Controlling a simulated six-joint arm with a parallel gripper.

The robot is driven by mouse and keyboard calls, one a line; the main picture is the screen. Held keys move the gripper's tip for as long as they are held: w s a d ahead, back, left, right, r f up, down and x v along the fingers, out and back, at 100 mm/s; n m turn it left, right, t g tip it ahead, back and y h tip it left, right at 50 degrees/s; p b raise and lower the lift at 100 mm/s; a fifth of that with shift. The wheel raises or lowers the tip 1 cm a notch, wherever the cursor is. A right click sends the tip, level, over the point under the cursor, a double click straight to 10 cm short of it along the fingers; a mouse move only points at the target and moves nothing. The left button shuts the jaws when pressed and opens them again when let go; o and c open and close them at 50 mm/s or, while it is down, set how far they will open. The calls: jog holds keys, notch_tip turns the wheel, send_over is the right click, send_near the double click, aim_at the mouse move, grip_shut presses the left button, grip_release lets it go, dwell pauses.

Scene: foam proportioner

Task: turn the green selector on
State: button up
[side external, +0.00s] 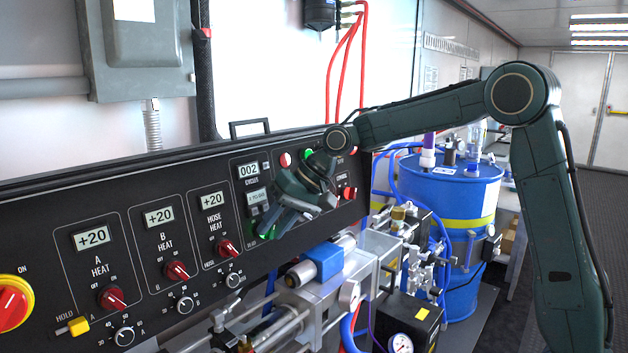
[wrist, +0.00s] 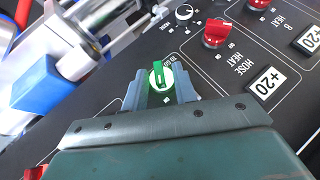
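The green selector (wrist: 158,77) is a green handle on a pale round base on the black control panel. It shows in the wrist view between my fingers, its handle pointing roughly up and down in that picture. My gripper (wrist: 159,90) is open, with one finger on each side of the selector and gaps beside the handle. Whether the fingertips touch the base, I cannot tell. In the side view my gripper (side external: 266,222) is close to the panel, below the cycles display, and mostly hides the selector; a bit of green (side external: 268,232) shows by the fingers.
Red heat knobs (side external: 228,248) and small dials (side external: 233,280) sit left of my gripper on the panel (side external: 130,205). A red control knob (side external: 349,193) is to its right. Pump hardware with a blue block (side external: 325,261) stands close in front and below.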

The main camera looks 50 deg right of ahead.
jog(key=shift+o, duration=0.2)
jog(key=shift+d+r, duration=0.1)
jog(key=v, duration=1.3)
jog(key=shift+s+r, duration=0.2)
jog(key=shift+r, duration=0.05)
jog(key=shift+s, duration=0.1)
jog(key=s+a+f+n+h, duration=0.15)
jog(key=s+a, duration=0.25)
jog(key=s, duration=0.8)
jog(key=s+d+f+h, duration=0.1)
jog(key=s+f+h, duration=0.1)
jog(key=s+f, duration=0.2)
jog(key=s+d+f+h, duration=0.1)
jog(key=s+f, duration=0.4)
jog(key=s, duration=0.5)
jog(key=shift+s+d+f+n+h, duration=0.2)
jog(key=shift+s+d+n+h, duration=0.15)
jog(key=shift+s+n, duration=0.1)
